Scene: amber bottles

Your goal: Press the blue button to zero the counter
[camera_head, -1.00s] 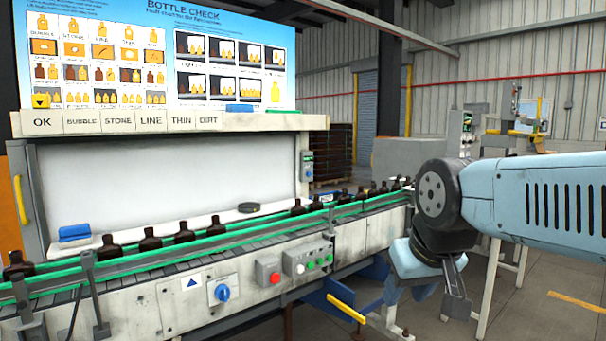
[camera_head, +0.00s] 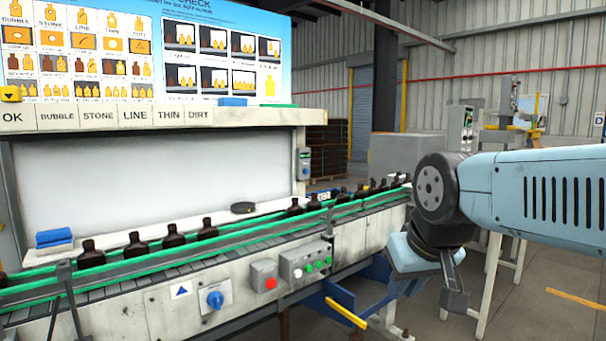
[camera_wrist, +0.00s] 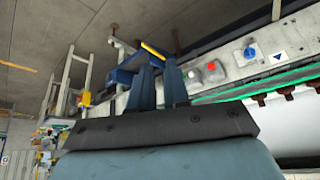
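A grey box with a small screen (camera_head: 304,162), which looks like a counter, is on the post at the right end of the inspection booth. Its buttons are too small to make out clearly. A blue rotary knob (camera_head: 215,299) is on the conveyor's front panel; it also shows in the wrist view (camera_wrist: 250,52). My gripper (camera_head: 456,298) hangs at the right, in front of the conveyor's far end and well away from both. In the wrist view its two fingers (camera_wrist: 160,75) stand a narrow gap apart with nothing seen between them.
A red button (camera_head: 270,283) and a box with white and green buttons (camera_head: 307,265) are on the conveyor's front. Brown bottles (camera_head: 173,237) stand in the green-railed conveyor (camera_head: 240,237). A blue block (camera_head: 54,238) is at the left. A yellow bar (camera_head: 346,313) sticks out below.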

